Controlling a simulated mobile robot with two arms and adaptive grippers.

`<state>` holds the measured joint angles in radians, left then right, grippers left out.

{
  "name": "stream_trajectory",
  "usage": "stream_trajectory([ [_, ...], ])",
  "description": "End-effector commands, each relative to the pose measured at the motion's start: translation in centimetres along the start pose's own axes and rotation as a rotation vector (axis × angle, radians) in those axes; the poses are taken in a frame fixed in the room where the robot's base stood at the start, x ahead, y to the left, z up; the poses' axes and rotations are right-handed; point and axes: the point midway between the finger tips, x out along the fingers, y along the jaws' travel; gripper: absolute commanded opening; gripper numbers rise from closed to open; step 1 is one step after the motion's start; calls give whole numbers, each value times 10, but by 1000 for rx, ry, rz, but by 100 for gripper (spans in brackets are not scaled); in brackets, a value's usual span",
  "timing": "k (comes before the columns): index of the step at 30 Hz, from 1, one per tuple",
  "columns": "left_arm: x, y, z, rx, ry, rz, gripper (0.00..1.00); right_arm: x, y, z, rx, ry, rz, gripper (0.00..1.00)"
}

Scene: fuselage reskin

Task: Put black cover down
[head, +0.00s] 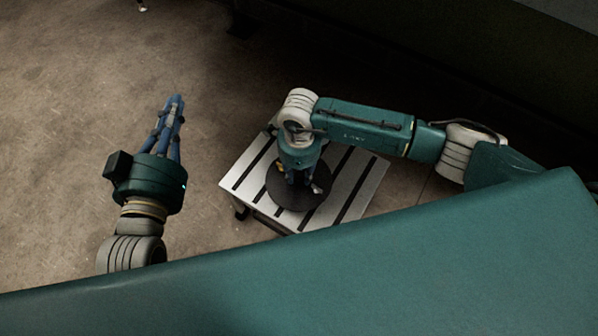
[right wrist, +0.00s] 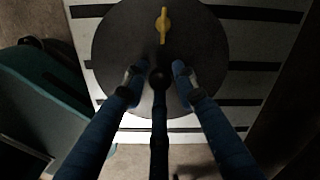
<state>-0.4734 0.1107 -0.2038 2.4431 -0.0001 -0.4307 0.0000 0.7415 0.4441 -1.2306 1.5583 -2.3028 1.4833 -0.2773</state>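The black cover (head: 292,199) is a round dark disc lying flat, it seems, on the slatted table (head: 357,180). In the right wrist view the cover (right wrist: 118,45) carries a yellow handle (right wrist: 163,25). My right gripper (head: 302,183) is above the cover, pointing down. In the right wrist view its fingers (right wrist: 158,75) are spread with nothing between them, and the handle lies beyond the fingertips. Whether the fingertips touch the disc cannot be told. My left gripper (head: 177,102) is away to the left over bare floor, its fingers close together and empty.
The table has pale slats with dark gaps, and bare slats show around the cover. A large teal surface (head: 400,260) fills the foreground. Open concrete floor (head: 60,130) lies to the left. The area behind the table is dark.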

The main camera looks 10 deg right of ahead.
Motion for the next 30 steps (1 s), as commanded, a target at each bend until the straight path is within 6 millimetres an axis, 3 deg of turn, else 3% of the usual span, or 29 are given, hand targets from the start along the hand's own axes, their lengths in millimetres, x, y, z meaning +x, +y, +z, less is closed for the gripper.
stream_trajectory([
  [14, 0, 0, 3, 0, -21, -1, 0, -6, -1, 0, 0, 0, -1, 40],
  [23, -18, -9, 63, 3, -290, -18, 0, -42, -1, 0, 0, -1, -3, 40],
  [30, -50, -15, 113, 2, -536, -33, 0, -78, -1, 0, 0, -1, -3, 40],
])
